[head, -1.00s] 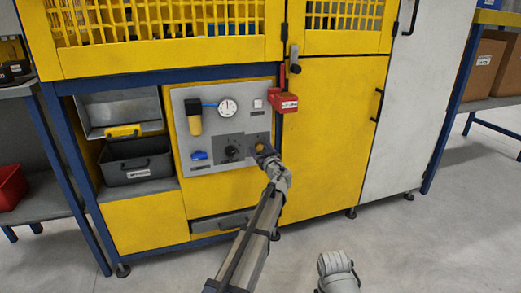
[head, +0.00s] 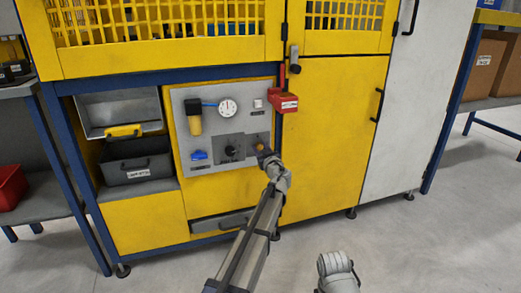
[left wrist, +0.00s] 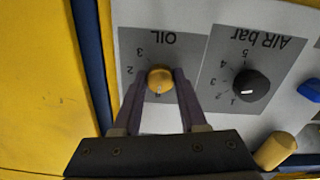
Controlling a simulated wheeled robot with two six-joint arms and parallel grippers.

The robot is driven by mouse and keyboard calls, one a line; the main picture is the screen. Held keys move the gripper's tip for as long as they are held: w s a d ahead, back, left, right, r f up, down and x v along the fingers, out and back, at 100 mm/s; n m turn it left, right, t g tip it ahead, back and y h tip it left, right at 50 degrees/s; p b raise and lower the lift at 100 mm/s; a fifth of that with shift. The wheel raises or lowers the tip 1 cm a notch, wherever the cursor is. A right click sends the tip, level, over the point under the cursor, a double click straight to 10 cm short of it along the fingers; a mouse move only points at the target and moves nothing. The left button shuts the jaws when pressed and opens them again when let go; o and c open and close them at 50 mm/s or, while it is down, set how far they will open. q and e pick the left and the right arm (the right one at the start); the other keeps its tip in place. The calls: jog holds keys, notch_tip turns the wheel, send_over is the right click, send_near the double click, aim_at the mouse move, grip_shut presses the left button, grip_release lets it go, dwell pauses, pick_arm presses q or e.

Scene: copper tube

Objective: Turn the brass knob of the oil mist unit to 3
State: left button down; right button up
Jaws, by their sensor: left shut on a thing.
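The brass knob (left wrist: 160,79) is on a grey plate marked OIL (left wrist: 163,45), which appears upside down in the left wrist view. My left gripper (left wrist: 161,74) is shut on the knob, one finger on each side of it. The scale figures 2 and 3 show left of the knob. A small pale mark shows at its lower edge, but I cannot read the setting surely. In the head view, the knob (head: 260,147) is partly hidden by my left gripper (head: 264,153).
The black AIR bar knob (left wrist: 250,86) is close beside the oil knob. A gauge (head: 228,108), a yellow-bodied filter unit (head: 195,123) and a blue part (head: 199,155) are on the same panel. A red lockout piece (head: 284,103) hangs above right.

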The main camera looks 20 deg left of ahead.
pick_arm(q)
jog(key=m, duration=0.6)
jog(key=shift+m, duration=0.4)
jog(key=m, duration=0.9)
jog(key=shift+m, duration=0.4)
jog(key=m, duration=0.3)
jog(key=shift+m, duration=0.4)
jog(key=m, duration=0.6)
jog(key=shift+m, duration=0.3)
jog(key=shift+c, duration=2.2)
grip_release()
